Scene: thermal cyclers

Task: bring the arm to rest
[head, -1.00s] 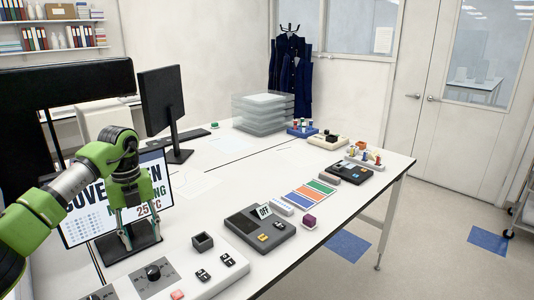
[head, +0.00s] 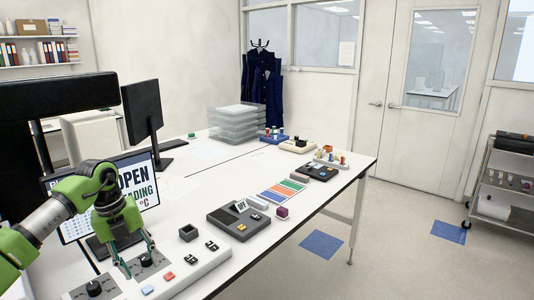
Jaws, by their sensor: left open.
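My left gripper (head: 140,264), green and black, points down over the front control panel (head: 196,272). Its fingers are open and apart, on either side of a black dial (head: 147,260) on a grey plate. I cannot tell whether they touch the dial. My left arm comes in from the left edge, bent at a green joint. It partly hides a display screen (head: 140,185) with large letters, of which "OPEN" can be read. My right gripper is not in view.
A second dial (head: 94,288) sits nearer the front left. To the right are a small dark open box (head: 189,233), a dark device with an "OFF" sign (head: 237,222) and a coloured card (head: 283,190). A black monitor (head: 143,122) and stacked clear trays (head: 234,122) stand behind.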

